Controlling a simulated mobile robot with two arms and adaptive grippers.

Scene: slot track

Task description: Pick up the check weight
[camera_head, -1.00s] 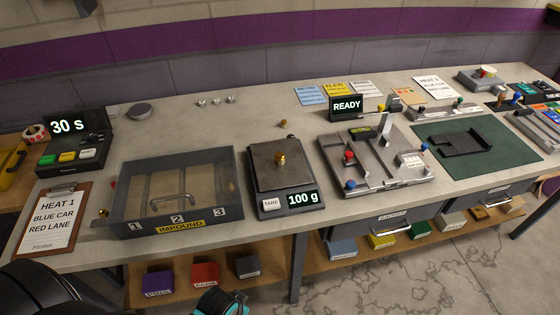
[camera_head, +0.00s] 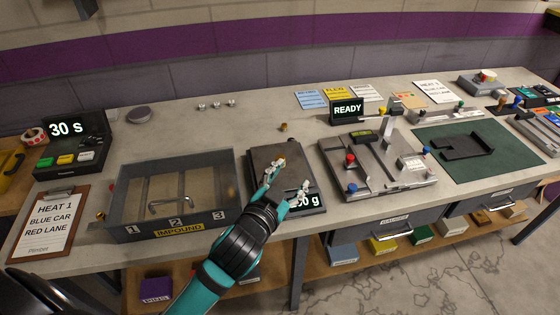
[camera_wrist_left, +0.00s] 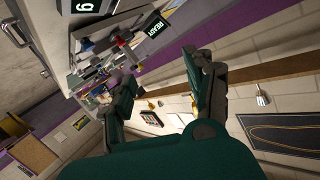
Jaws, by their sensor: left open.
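The other finger is over the scale's right side, by the partly covered display ending in "0 g". In the left wrist view the open fingers (camera_wrist_left: 160,68) have no weight visible between them. My right gripper is not in view.
Another small brass piece (camera_head: 283,127) stands on the bench behind the scale. The grey impound box (camera_head: 178,222) is left of the scale, the metal track fixture (camera_head: 385,185) to its right. The bench behind the scale is mostly clear.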

